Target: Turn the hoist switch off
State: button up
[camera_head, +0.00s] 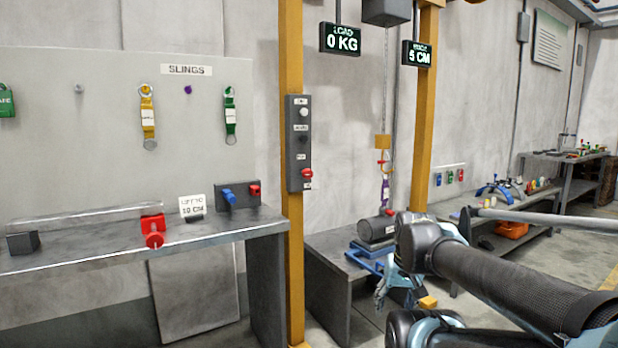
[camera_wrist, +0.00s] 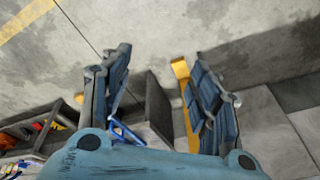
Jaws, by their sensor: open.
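A grey control box (camera_head: 298,143) is fixed to the near yellow post. It carries a pale round button (camera_head: 303,112) at the top, a dark control (camera_head: 303,138) in the middle and a red knob (camera_head: 306,174) low down. Its small labels are too blurred to read, so I cannot tell which control is the hoist switch or its setting. My gripper (camera_head: 381,290) hangs low to the right of the post, apart from the box. In the wrist view my gripper (camera_wrist: 157,78) is open with nothing between its fingers. The control box is not clear in that view.
A dark cylinder (camera_head: 377,228) with a sling hangs or rests over a blue cradle (camera_head: 368,258). Displays read 0 KG (camera_head: 341,39) and 5 CM (camera_head: 417,53). A bench (camera_head: 120,244) stands left, bearing a panel with blue and red handles (camera_head: 238,195). The far yellow post (camera_head: 425,110) stands right.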

jog(key=w+a+r+m+t+y, duration=0.1)
jog(key=w+a+r+m+y, duration=0.15)
jog(key=w+a, duration=0.3)
jog(key=w+a+r+m+t+y, duration=0.1)
jog(key=w+a+r+m+y, duration=0.1)
jog(key=w+a+r, duration=0.3)
jog(key=m+t+y, duration=0.5)
jog(key=m+t, duration=0.5)
jog(key=m, duration=0.8)
send_near(309, 174)
jog(key=shift+m, duration=0.25)
jog(key=x, duration=1.1)
jog(key=shift+w, duration=0.25)
jog(key=c, duration=1.1)
